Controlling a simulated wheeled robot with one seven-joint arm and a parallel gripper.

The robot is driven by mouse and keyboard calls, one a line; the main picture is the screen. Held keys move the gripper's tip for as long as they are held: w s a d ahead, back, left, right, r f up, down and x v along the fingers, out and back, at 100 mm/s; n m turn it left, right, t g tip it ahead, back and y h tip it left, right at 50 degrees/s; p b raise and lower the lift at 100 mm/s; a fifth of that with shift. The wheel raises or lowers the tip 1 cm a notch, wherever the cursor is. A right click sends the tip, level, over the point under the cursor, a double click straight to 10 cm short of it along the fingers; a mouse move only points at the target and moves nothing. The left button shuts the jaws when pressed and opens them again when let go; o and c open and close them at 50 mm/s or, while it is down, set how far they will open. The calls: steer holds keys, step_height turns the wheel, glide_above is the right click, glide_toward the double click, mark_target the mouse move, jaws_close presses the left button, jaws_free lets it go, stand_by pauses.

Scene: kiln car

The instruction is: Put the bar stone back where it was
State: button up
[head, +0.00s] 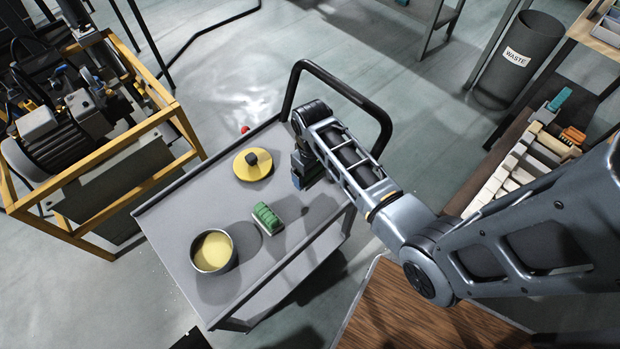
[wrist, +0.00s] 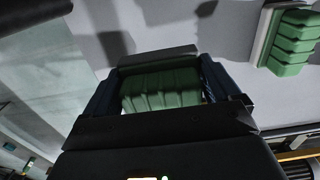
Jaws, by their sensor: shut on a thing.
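My gripper (head: 303,180) is over the far right part of a grey cart top (head: 185,215). In the wrist view my gripper (wrist: 160,95) is shut on a green ridged block (wrist: 160,90) with a pale grey slab edge (wrist: 155,58) beyond it; I take this to be the bar stone. In the head view the arm mostly hides it. It seems held above the cart top, but the height is unclear. A similar green ridged block on a pale slab (head: 267,217) rests on the cart, also at the upper right of the wrist view (wrist: 292,45).
A yellow disc with a dark knob (head: 250,168) and a pot of yellow contents (head: 226,264) stand on the cart. A black handle (head: 340,82) rises at its far end. A shelf of pale blocks (head: 510,180) is at right, a yellow frame (head: 95,152) at left.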

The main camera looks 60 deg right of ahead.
mark_target(311, 180)
steer(key=shift+f, duration=2.1)
steer(key=shift+f, duration=0.2)
steer(key=o, duration=0.7)
steer(key=shift+r, duration=0.1)
